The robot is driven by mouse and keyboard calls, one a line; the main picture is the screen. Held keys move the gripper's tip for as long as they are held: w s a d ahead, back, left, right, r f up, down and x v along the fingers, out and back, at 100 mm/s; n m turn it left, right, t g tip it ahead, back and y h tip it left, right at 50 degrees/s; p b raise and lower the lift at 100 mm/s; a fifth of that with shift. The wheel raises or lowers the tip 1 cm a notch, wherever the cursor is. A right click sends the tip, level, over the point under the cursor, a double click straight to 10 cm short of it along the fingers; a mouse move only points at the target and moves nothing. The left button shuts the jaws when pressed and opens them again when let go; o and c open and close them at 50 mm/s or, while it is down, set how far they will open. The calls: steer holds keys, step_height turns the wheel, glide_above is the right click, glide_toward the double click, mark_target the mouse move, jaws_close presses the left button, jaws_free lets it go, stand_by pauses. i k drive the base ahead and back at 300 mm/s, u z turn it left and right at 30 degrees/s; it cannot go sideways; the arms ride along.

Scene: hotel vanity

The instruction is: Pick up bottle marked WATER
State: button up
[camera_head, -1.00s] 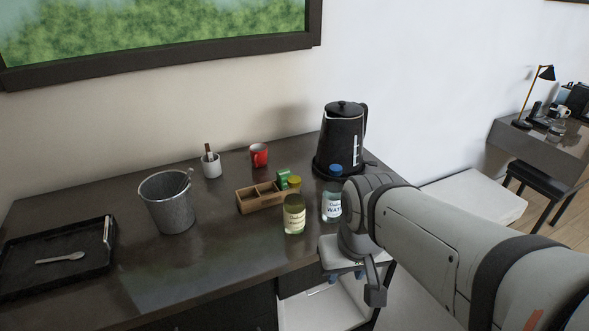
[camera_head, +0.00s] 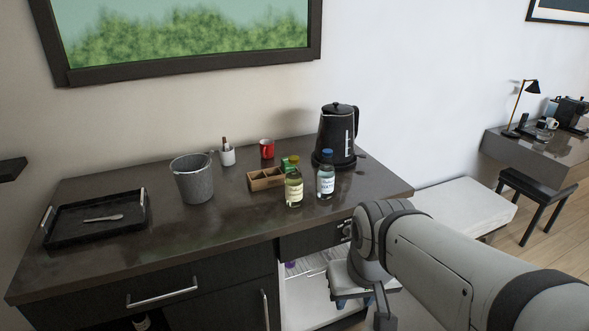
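The bottle marked WATER (camera_head: 326,184) is clear with a blue cap and a pale label. It stands upright on the dark counter, near its front right part. A second bottle (camera_head: 293,190) with a yellow cap and yellowish contents stands just left of it. My gripper (camera_head: 362,306) hangs low in front of the counter, below and to the right of the WATER bottle and apart from it. Its fingers are partly hidden by my arm and cut by the frame's bottom edge, so I cannot tell its opening.
A black kettle (camera_head: 337,136) stands behind the bottles. An open compartment (camera_head: 305,303) is below.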

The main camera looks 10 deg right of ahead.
mark_target(326, 175)
steer(key=z, duration=0.2)
steer(key=i, duration=0.85)
steer(key=u, duration=0.1)
